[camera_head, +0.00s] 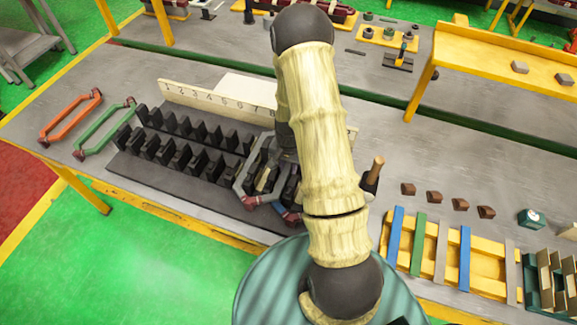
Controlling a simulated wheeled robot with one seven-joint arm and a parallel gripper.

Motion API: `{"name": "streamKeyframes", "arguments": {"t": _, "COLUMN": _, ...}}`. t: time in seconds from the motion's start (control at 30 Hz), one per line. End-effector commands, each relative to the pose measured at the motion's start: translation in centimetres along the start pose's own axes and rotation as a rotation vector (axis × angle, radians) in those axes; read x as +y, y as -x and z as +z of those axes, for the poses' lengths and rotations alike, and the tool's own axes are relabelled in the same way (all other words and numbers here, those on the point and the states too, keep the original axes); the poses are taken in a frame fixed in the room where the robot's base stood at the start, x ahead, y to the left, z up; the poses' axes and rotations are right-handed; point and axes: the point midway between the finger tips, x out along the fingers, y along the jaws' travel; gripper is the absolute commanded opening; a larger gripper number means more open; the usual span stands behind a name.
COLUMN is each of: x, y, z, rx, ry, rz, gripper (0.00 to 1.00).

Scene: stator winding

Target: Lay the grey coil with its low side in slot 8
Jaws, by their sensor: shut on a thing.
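The grey coil (241,181), a long six-sided loop with dark red ends, is at the right part of the dark slotted block (160,185). My gripper (266,179) is shut on the coil, over the black teeth. The coil's near end lies by the block's front edge; its far end is hidden behind my arm. I cannot tell which slots its sides are over or whether they are down in them. A pale board (200,97) behind the block carries the slot numbers; 1 to 8 show, and my arm covers those further right.
An orange coil (70,115) and a green coil (104,128) lie left of the block. A hammer (373,174), several brown wedges (434,196) and a yellow rack (428,260) of coloured strips are on the right. A yellow-edged shelf (503,50) stands at the back right.

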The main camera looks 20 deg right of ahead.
Motion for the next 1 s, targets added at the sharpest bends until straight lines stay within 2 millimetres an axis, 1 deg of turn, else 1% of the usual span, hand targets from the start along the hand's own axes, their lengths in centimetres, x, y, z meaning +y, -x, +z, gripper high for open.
{"name": "streamKeyframes", "arguments": {"t": 0.03, "x": 0.05, "y": -0.23, "z": 0.11, "rx": -0.003, "ry": 0.0, "rz": 0.002, "gripper": 0.0}}
{"name": "streamKeyframes", "arguments": {"t": 0.53, "x": 0.15, "y": -0.45, "z": 0.27, "rx": -0.007, "ry": 0.0, "rz": 0.004, "gripper": 0.0}}
{"name": "streamKeyframes", "arguments": {"t": 0.57, "x": 0.16, "y": -0.45, "z": 0.28, "rx": -0.008, "ry": 0.0, "rz": 0.004, "gripper": 0.28}}
{"name": "streamKeyframes", "arguments": {"t": 0.6, "x": 0.17, "y": -0.46, "z": 0.29, "rx": -0.008, "ry": 0.0, "rz": 0.005, "gripper": 0.36}}
{"name": "streamKeyframes", "arguments": {"t": 0.67, "x": 0.23, "y": -0.49, "z": 0.3, "rx": -0.009, "ry": -0.001, "rz": 0.006, "gripper": 0.48}}
{"name": "streamKeyframes", "arguments": {"t": 1.0, "x": 0.13, "y": -0.32, "z": 0.19, "rx": -0.005, "ry": 0.0, "rz": 0.003, "gripper": 0.48}}
